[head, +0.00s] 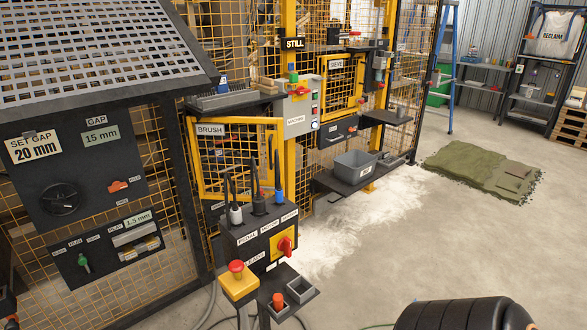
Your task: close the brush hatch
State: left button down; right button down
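The brush hatch (237,121) is a yellow-framed mesh door with a white BRUSH label, left of the middle in the head view. Its top edge does not run in line with the receding fence, so it appears to stand out at an angle, open. Dark mesh and machine parts show through and behind it. The control stand and its upright tools hide part of its lower right. I cannot make out its latch. Neither of my grippers is in view.
A control stand (258,240) with a red button and red rotary switch stands in front of the hatch. A grey bin (354,167) sits on a shelf to its right. White powder (350,232) covers the floor there. A green mat (482,168) lies on open floor.

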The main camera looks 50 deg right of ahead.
aim_at(274, 138)
jog(key=k+l, duration=0.1)
jog(key=l, duration=0.25)
jog(key=k+l+u, duration=0.1)
jog(key=l, duration=0.25)
jog(key=k+l, duration=0.1)
jog(key=l, duration=0.25)
jog(key=k+l, duration=0.1)
jog(key=l, duration=0.25)
jog(key=k+l+u, duration=0.1)
jog(key=l, duration=0.25)
jog(key=l+u, duration=0.1)
jog(key=l, duration=0.8)
jog(key=i+l, duration=0.1)
jog(key=l, duration=0.35)
jog(key=i+l+u, duration=0.1)
jog(key=l, duration=0.3)
